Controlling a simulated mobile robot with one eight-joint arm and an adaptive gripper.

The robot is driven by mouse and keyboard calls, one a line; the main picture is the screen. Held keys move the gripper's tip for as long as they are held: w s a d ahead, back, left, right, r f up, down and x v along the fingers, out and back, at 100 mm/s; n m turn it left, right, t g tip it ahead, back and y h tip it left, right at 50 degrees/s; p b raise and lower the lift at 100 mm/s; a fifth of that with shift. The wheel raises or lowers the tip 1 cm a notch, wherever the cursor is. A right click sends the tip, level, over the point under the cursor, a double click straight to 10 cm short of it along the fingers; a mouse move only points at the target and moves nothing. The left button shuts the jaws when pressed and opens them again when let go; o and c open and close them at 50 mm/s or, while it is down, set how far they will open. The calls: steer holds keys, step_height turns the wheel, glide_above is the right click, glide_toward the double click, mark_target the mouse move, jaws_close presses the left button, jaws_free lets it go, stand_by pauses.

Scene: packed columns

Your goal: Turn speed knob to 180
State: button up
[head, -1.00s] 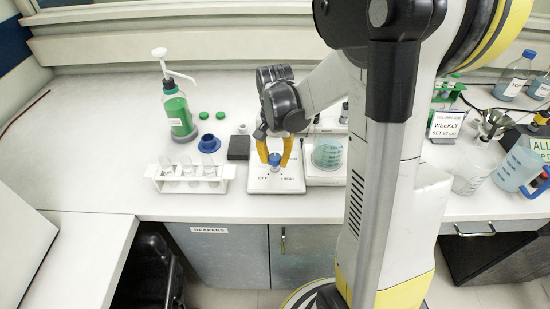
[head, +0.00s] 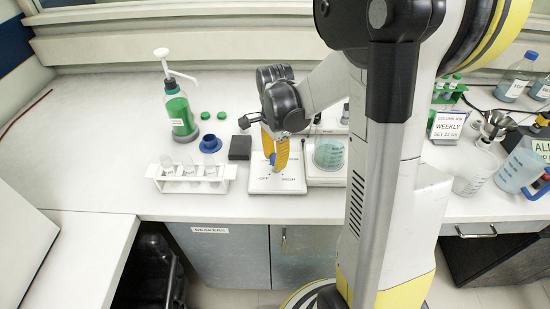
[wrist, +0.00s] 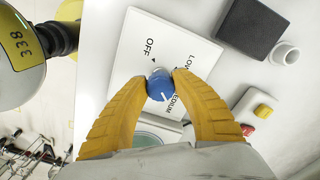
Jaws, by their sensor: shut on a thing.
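The blue speed knob (wrist: 156,87) stands on a white plate (wrist: 136,45) in the wrist view. A white mark on its cap faces the lower right, towards the MEDIUM label. OFF and part of LOW are also readable. My gripper (wrist: 159,80) is shut on the knob, one yellow finger on each side. In the head view the knob (head: 272,159) is partly hidden by my gripper (head: 274,163), which reaches down over the white plate (head: 290,188).
A dark block (head: 240,147) and a blue ring-shaped piece (head: 210,143) stand left of the plate. A white tube rack (head: 190,185) is further left. A device with a round greenish dish (head: 329,153) stands close on the right. The counter's front edge is near.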

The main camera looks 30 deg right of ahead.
mark_target(275, 158)
steer(key=shift+m, duration=0.3)
steer(key=o, duration=1.2)
step_height(275, 158, up, 12)
stand_by(0.3)
steer(key=s+a+n+t, duration=0.7)
steer(key=s+a+n, duration=0.4)
steer(key=n, duration=0.7)
steer(key=shift+a+r+n+b, duration=0.3)
steer(key=shift+a+n+b, duration=0.1)
steer(key=shift+a, duration=0.6)
